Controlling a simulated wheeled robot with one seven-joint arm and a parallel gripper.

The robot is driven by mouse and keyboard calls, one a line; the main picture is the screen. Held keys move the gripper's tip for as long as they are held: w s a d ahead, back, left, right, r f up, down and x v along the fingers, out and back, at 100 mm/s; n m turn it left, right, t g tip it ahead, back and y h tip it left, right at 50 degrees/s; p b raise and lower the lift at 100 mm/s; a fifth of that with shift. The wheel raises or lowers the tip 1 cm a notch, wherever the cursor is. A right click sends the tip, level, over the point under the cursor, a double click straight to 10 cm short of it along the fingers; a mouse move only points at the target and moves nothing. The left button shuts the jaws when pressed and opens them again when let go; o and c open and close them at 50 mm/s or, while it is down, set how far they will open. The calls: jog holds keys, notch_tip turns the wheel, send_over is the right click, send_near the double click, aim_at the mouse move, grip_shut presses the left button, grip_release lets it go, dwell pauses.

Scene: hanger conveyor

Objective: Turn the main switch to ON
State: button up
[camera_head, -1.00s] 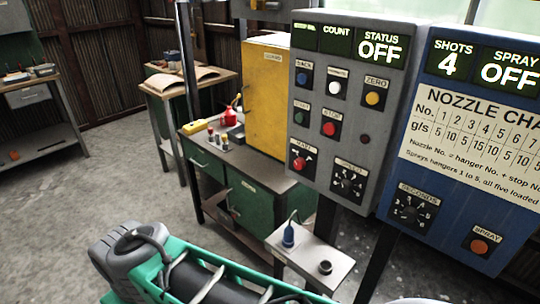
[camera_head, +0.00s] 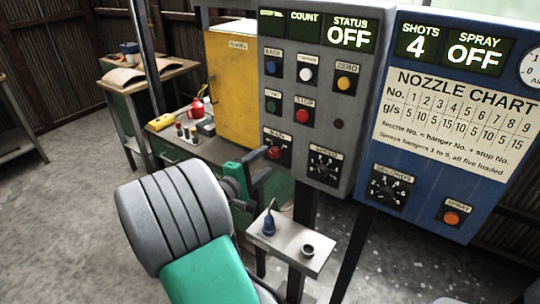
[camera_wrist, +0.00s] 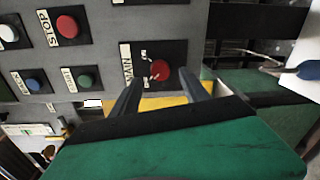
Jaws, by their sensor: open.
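The main switch (camera_head: 273,153) is a red knob on a dark plate at the lower left of the grey control panel (camera_head: 345,100). It also shows in the wrist view (camera_wrist: 160,70), between and beyond my fingertips. The panel's STATUS display (camera_head: 349,37) reads OFF. My gripper (camera_head: 259,162) is open and empty, its two fingers pointing at the panel with the knob in line with the gap. The fingers look just short of the knob; contact cannot be told. The knob's exact pointer setting is too small to read.
A SPEED dial (camera_head: 323,166) sits right of the switch, with a red STOP button (camera_head: 303,114) above. A blue spray panel (camera_head: 460,120) stands to the right. A yellow cabinet (camera_head: 232,85) is behind.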

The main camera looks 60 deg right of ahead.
aim_at(273, 154)
jog(key=d, duration=0.4)
jog(key=shift+s+f, duration=0.1)
jog(key=shift+s, duration=0.2)
grip_shut()
